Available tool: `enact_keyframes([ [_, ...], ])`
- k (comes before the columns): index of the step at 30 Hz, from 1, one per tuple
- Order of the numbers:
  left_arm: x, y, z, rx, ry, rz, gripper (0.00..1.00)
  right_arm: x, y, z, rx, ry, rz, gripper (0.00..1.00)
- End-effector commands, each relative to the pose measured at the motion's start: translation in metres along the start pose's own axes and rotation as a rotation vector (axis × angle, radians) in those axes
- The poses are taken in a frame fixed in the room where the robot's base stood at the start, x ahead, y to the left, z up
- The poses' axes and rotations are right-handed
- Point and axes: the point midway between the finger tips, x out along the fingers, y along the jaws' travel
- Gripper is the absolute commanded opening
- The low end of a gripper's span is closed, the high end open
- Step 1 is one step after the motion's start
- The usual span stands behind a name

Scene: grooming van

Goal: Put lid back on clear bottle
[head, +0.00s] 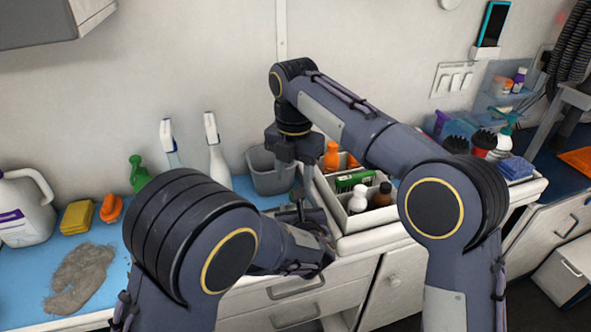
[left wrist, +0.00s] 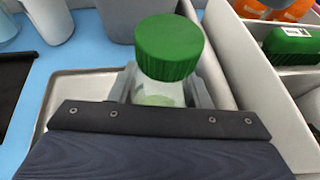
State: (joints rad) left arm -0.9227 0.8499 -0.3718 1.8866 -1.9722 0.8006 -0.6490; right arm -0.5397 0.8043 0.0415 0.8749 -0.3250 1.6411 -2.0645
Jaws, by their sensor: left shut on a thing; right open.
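In the left wrist view, a clear bottle (left wrist: 158,94) stands between my left gripper's fingers, upright. A green ribbed lid (left wrist: 169,47) sits at its top; I cannot tell whether it is fully seated. My left gripper (left wrist: 160,88) is shut on the bottle. In the head view, my left gripper (head: 302,222) is low at the counter in front of the caddy, partly hidden by its own arm, and the bottle is not clear there. My right gripper (head: 293,158) is open, pointing down above the left gripper, beside the grey bin.
A grey bin (head: 268,172) stands behind the grippers. A white divided caddy (head: 340,215) with several bottles and a green box (head: 354,181) is close on the right. A pale tray (left wrist: 62,92) lies under the bottle. Spray bottles (head: 216,150) stand to the left.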

Motion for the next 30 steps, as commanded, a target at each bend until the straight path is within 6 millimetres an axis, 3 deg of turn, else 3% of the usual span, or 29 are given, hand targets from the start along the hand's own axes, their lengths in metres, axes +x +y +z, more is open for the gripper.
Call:
enact_keyframes([
  [3, 0.000, 0.000, 0.000, 0.000, 0.000, 0.000, 0.00, -0.015, 0.000, 0.002, -0.196, -0.004, -0.001, 0.48],
  [9, 0.000, 0.000, 0.000, 0.000, 0.000, 0.000, 0.00, -0.032, -0.003, 0.004, -0.405, -0.009, -0.007, 0.48],
  [19, 0.000, 0.000, 0.000, 0.000, 0.000, 0.000, 0.00, -0.033, -0.003, 0.004, -0.426, -0.010, -0.008, 0.48],
  [23, 0.000, 0.000, 0.000, 0.000, 0.000, 0.000, 0.00, -0.026, -0.004, 0.004, -0.425, -0.009, -0.010, 0.48],
  [30, 0.000, 0.000, 0.000, 0.000, 0.000, 0.000, 0.00, 0.009, -0.004, 0.005, -0.425, -0.008, -0.011, 0.48],
])
